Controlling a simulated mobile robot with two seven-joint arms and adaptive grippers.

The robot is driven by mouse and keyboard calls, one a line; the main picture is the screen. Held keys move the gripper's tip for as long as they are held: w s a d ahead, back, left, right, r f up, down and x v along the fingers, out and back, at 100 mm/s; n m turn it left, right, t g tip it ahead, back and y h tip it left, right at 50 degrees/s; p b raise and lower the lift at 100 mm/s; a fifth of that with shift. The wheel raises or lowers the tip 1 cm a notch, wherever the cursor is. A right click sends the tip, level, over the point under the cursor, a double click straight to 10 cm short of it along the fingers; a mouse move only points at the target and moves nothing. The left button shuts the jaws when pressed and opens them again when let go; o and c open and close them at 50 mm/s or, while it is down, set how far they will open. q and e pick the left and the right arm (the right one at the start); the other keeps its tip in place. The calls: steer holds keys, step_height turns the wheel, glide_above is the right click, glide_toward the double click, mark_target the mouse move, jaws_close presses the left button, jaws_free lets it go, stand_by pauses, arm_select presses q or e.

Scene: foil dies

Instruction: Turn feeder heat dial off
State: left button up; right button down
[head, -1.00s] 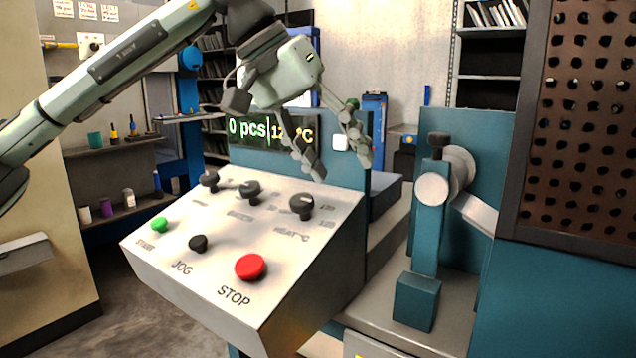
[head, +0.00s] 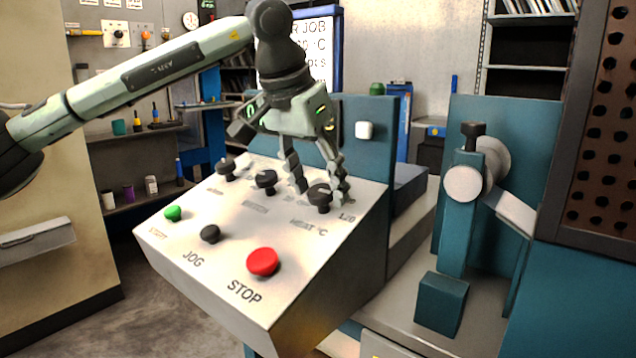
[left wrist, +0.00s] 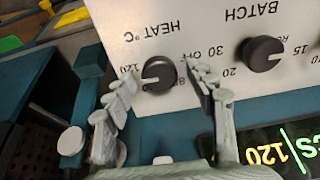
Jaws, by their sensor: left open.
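The HEAT °C dial (head: 320,196) is a round black knob at the right of the back row on the pale control panel (head: 215,258). In the left wrist view the dial (left wrist: 160,70) shows its pale pointer mark turned to the left, toward the 120 label; OFF is printed on its right side. My left gripper (head: 321,192) points down at the dial. Its open fingers (left wrist: 162,82) are on either side of the knob, with a gap visible on the right; contact on the left is unclear. My right gripper is out of view.
The BATCH knob (left wrist: 262,53) stands beside the heat dial. The green start button (head: 173,213), black JOG button (head: 210,233) and red STOP button (head: 263,262) sit nearer the front. A lit display (left wrist: 270,150) reads 120. A teal lever mechanism (head: 462,215) stands to the right.

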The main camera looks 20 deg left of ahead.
arm_select(q)
steer(key=shift+c, duration=0.4)
steer(key=c, duration=1.1)
steer(key=shift+o, duration=0.2)
